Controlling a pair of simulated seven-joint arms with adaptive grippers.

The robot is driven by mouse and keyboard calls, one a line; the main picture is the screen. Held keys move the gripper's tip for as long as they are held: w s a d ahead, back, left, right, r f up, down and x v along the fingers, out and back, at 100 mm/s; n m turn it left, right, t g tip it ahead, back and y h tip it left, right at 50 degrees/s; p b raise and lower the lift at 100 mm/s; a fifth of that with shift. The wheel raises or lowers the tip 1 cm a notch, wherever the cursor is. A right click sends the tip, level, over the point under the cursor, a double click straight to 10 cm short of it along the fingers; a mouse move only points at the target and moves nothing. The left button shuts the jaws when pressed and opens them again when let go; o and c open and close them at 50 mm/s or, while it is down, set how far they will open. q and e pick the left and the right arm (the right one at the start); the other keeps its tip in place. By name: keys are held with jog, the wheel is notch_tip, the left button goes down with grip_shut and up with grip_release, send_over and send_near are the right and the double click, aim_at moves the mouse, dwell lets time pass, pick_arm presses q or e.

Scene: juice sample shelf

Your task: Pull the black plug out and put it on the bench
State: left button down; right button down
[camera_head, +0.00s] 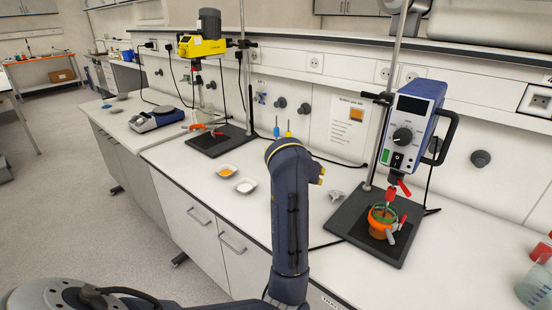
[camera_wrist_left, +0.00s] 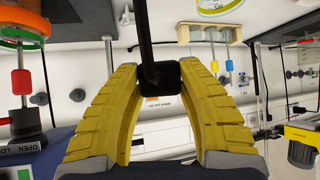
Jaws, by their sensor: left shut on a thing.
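My left gripper (camera_wrist_left: 158,82) has its two yellow fingers closed on a black plug (camera_wrist_left: 160,79), a small dark block between the fingertips with a black cable running from it. In the head view, my left gripper (camera_head: 320,173) shows only a bit of yellow behind my dark arm, and the plug is hidden there. I cannot tell whether the plug still touches a socket. The white bench (camera_head: 200,168) lies below. My right gripper is not in view.
A blue stirrer (camera_head: 412,118) on a stand with an orange-banded vessel (camera_head: 382,222) is to the right. Two small dishes, one with orange contents (camera_head: 227,170) and one with white (camera_head: 246,186), sit left of my arm. Bare bench top lies around the dishes.

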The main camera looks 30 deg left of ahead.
pick_arm(q)
jog(key=w+a+r+n+g, duration=0.1)
jog(key=w+a, duration=0.4)
jog(key=a, duration=0.4)
jog(key=w+a+r+n, duration=0.1)
jog(key=w+a, duration=0.5)
jog(key=a, duration=0.3)
jog(key=shift+w+a+f+m+g+h, duration=0.35)
jog(key=shift+w+f+m, duration=0.55)
jog(key=shift+f, duration=2.05)
jog(key=shift+w+a+f+m+g+h, duration=0.1)
jog(key=shift+w+a+f+m+h, duration=0.5)
jog(key=shift+f, duration=2.35)
jog(key=shift+w+a+f+m+g+h, duration=0.25)
jog(key=shift+w+f+m+h, duration=0.65)
jog(key=shift+f, duration=2.05)
jog(key=shift+w+m+y, duration=0.3)
jog(key=shift+y, duration=0.05)
jog(key=c, duration=0.8)
grip_release()
jog(key=shift+c, duration=0.2)
